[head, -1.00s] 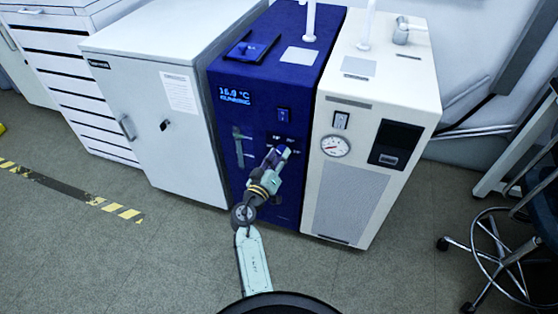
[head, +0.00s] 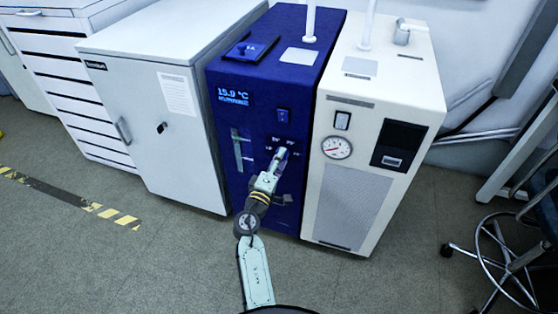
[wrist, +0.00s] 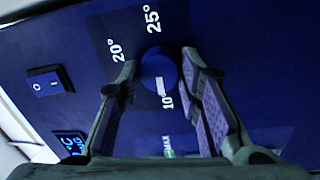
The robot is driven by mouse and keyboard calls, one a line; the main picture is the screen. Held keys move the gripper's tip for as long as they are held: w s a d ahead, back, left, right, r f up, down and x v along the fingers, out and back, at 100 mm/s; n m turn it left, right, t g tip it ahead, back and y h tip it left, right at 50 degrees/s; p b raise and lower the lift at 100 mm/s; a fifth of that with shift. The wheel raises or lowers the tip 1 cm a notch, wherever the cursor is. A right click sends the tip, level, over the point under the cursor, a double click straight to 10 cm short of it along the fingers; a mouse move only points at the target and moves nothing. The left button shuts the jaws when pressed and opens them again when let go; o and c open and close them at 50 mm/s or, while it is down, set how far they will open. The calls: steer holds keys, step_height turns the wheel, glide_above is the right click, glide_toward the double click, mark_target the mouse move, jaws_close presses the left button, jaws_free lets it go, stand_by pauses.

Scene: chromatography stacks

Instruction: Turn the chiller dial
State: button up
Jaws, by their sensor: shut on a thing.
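The blue chiller (head: 225,160) stands between a white cabinet and a cream unit, with a lit display (head: 233,94) reading about 15.9 °C. Its round blue dial (wrist: 159,70) is on a dark panel marked 10°, 20° and 25°. The dial's white pointer mark points towards the 10° label. My gripper (wrist: 160,62) is shut on the dial, one finger on each side. In the head view my gripper (head: 282,153) reaches the chiller's front and hides the dial.
A blue rocker switch (head: 283,115) is above the dial; it also shows in the wrist view (wrist: 48,84). The cream unit (head: 345,205) with a gauge stands close on the right. The white cabinet (head: 190,170) is on the left.

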steer(key=shift+n, duration=0.3)
steer(key=o, duration=1.2)
steer(key=shift+c, duration=0.2)
steer(key=v, duration=1.2)
